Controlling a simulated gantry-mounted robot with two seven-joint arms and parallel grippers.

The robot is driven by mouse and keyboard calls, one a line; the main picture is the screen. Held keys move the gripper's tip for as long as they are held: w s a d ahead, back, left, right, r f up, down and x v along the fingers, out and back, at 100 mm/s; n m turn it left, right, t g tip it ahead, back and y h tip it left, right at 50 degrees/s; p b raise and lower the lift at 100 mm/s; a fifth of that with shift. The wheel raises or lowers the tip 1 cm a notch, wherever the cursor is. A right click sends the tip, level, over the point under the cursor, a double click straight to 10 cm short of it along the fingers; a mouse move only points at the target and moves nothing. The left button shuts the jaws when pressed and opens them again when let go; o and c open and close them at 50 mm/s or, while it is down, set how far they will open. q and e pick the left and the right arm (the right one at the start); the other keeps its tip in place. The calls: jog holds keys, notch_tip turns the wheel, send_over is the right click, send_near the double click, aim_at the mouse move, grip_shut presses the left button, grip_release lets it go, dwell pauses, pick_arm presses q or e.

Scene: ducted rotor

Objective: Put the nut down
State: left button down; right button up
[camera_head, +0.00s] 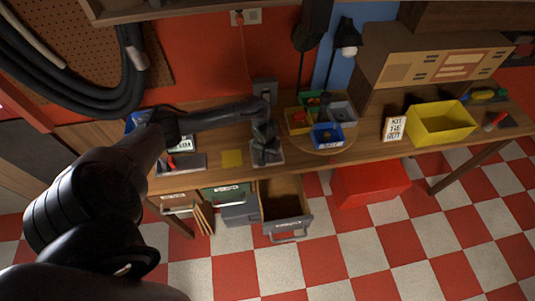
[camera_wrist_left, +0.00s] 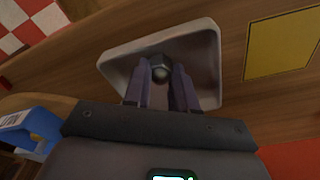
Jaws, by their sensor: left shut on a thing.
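My left gripper (camera_head: 266,147) is over a small pale tray (camera_head: 277,158) on the wooden bench. In the left wrist view, the fingers (camera_wrist_left: 160,75) are shut on a dark grey nut (camera_wrist_left: 161,64) with a round hole. The nut is inside the outline of the pale tray (camera_wrist_left: 205,45), whose raised rim shows around it. I cannot tell whether the nut touches the tray floor. The nut is not distinguishable in the head view. My right gripper is not in view.
A yellow square (camera_head: 232,158) lies left of the tray. Coloured bins, including a blue one (camera_head: 327,136), stand on a round board to the right. A sign (camera_head: 395,129) and a yellow box (camera_head: 440,124) stand further right. A drawer (camera_head: 285,208) is open below.

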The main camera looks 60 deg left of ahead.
pick_arm(q)
jog(key=shift+f, duration=0.15)
jog(key=c, duration=0.9)
grip_release()
notch_tip(320, 180, up, 11)
jog(key=p, duration=0.2)
jog(key=s+d+f+m+t+h, duration=0.15)
jog(key=d+m+t, duration=0.55)
jog(key=d, duration=1.9)
jog(key=s+r+m+g, duration=0.1)
jog(key=s+r, duration=0.1)
jog(key=s, duration=0.2)
jog(key=s+r+m+g, duration=0.1)
jog(key=s+r+g, duration=0.1)
jog(key=s, duration=0.3)
jog(key=s+d+r+m+g, duration=0.1)
jog(key=s+r, duration=0.1)
jog(key=s, duration=0.3)
jog(key=shift+d+y+p, duration=0.1)
jog(key=shift+y+p, duration=0.15)
jog(key=shift+p, duration=0.05)
